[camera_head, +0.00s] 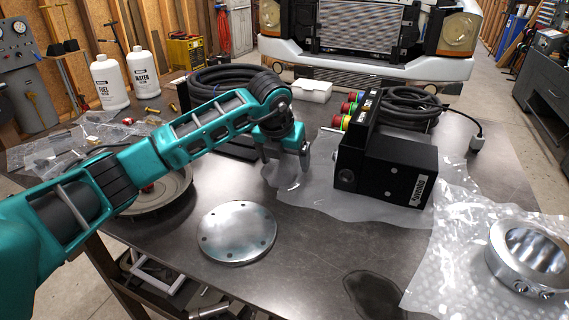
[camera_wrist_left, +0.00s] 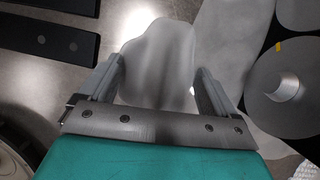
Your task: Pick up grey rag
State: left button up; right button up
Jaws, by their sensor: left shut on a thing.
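The grey rag (camera_wrist_left: 157,50) is a soft, pale grey cloth between the two fingers of my left gripper (camera_wrist_left: 158,72) in the left wrist view. In the head view the left gripper (camera_head: 286,162) points down at the middle of the table, and the rag (camera_head: 289,180) shows below and between its fingers. The gripper is shut on the rag. The fingers stand well apart with the cloth bunched between them. I cannot tell whether the rag's lower edge touches the table. My right gripper is in neither view.
A black box unit (camera_head: 388,168) with coloured connectors stands on clear plastic sheet just right of the gripper. A round metal plate (camera_head: 237,232) lies in front. Coiled black hose (camera_head: 225,82) and two white bottles (camera_head: 110,82) are behind. A metal ring (camera_head: 527,258) sits at right.

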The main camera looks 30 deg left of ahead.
pick_arm(q)
jog(key=shift+r, duration=0.15)
notch_tip(320, 180, up, 20)
jog(key=p, duration=0.1)
dwell(0.3)
jog(key=o, duration=0.5)
jog(key=c, duration=0.4)
